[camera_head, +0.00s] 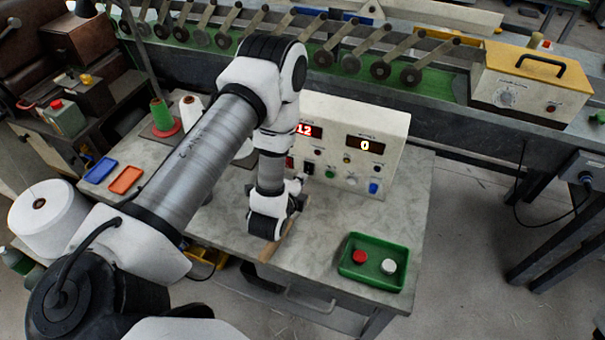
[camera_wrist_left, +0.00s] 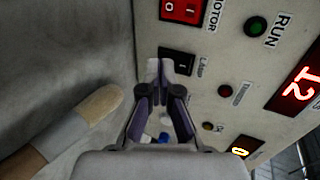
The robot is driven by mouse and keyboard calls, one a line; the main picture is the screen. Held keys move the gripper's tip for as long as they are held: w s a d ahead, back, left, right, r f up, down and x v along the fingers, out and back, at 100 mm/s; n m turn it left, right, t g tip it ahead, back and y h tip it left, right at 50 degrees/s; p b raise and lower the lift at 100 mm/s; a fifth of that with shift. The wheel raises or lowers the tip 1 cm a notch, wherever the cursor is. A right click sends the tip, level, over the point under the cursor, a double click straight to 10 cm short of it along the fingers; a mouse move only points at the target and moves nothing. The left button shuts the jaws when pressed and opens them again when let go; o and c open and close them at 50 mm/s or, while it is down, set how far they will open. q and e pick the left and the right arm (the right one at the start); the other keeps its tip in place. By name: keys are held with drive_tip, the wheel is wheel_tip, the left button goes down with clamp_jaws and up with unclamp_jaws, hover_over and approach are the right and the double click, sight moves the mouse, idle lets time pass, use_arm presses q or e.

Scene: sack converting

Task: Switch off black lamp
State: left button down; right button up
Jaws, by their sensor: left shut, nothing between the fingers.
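The black lamp switch (camera_wrist_left: 181,61) is a rocker with a white mark, set in the pale panel of the control box (camera_head: 388,128) and labelled as lamp. It also shows in the head view (camera_head: 308,168) as a small dark patch beside my gripper. My left gripper (camera_wrist_left: 160,66) is shut and empty, its fingertips right at the switch and partly covering its left part. I cannot tell whether they touch it or which side is pressed in. In the head view my left gripper (camera_head: 298,184) is at the box's lower left front, partly hidden by my wrist. My right gripper is out of view.
A red motor switch (camera_wrist_left: 181,10) is beside the lamp switch. A green run button (camera_wrist_left: 255,26) and a red indicator (camera_wrist_left: 225,90) are nearby. A wooden-handled tool (camera_wrist_left: 72,130) lies on the table. A green tray (camera_head: 374,280) holds red and white pieces.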

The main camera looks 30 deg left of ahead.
use_arm(q)
drive_tip(key=shift+w+a, duration=0.15)
drive_tip(key=shift+w, duration=0.5)
drive_tip(key=shift+w+f, duration=0.2)
drive_tip(key=shift+w, duration=0.1)
drive_tip(key=shift+r, duration=0.1)
drive_tip(key=shift+r+p, duration=0.8)
drive_tip(key=shift+p, duration=0.05)
drive_tip(key=shift+f, duration=0.1)
